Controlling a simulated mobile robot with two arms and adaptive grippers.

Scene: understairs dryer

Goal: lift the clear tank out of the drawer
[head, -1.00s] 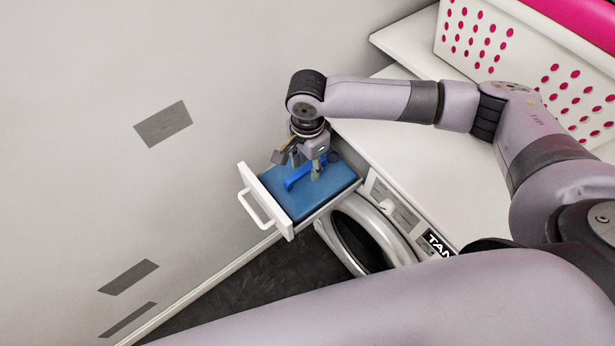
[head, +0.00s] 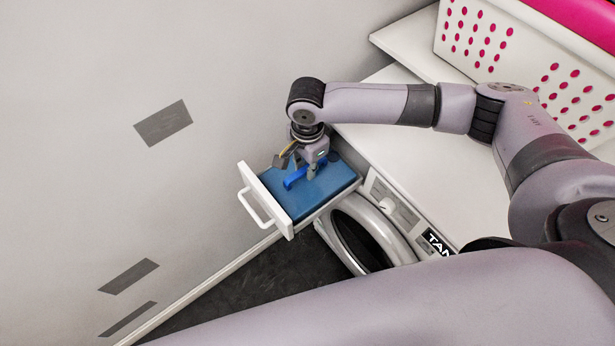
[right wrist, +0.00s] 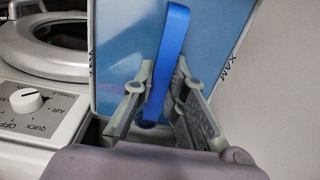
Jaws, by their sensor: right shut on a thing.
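The tank (head: 322,194), with a blue top, sits in the pulled-out white drawer (head: 266,198). A darker blue handle (head: 294,180) crosses its top. My right gripper (head: 303,170) reaches down over the tank and is shut on this handle. In the right wrist view, the gripper's fingers (right wrist: 163,88) stand on either side of the blue handle (right wrist: 172,45), with the tank's pale blue face (right wrist: 125,45) behind. The tank's lower part is hidden by the drawer. My left gripper is not in view.
The dryer's round door (head: 368,232) and control knob (right wrist: 26,100) are close beside the drawer. A white counter (head: 425,165) lies to the right, with a pink-dotted basket (head: 530,65) behind. A grey wall (head: 80,90) stands left of the drawer.

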